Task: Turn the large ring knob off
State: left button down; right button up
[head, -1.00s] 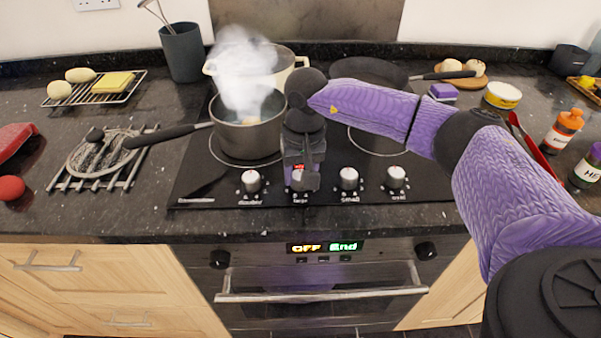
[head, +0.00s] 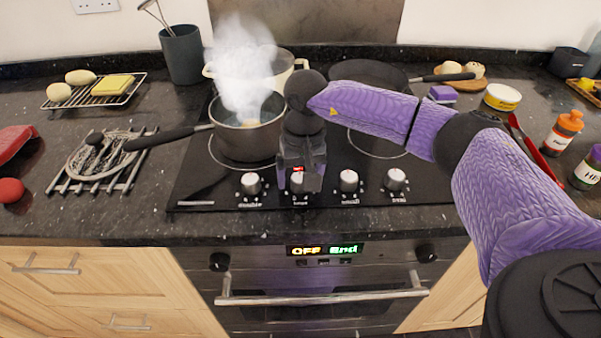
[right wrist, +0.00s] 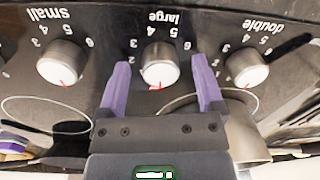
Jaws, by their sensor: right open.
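The large ring knob (right wrist: 160,68) is silver with a dark base, under the word "large" in the right wrist view. A red mark shows at its lower edge there. My right gripper (right wrist: 160,62) is open, with one purple finger on each side of the knob and a visible gap to it on both sides. I cannot tell how deep the fingertips reach. In the head view my right gripper (head: 301,186) is over the knob row and mostly hides this knob. My left gripper is not in view.
The double knob (head: 251,184) is left of the gripper; the small knob (head: 349,180) and another knob (head: 396,179) are right. A steaming pot (head: 247,138) stands on the hob close behind-left. A frying pan (head: 365,73) is at the back.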

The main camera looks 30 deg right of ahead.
notch_tip(320, 180, up, 10)
jog(key=p, duration=0.2)
jog(key=shift+d, duration=0.25)
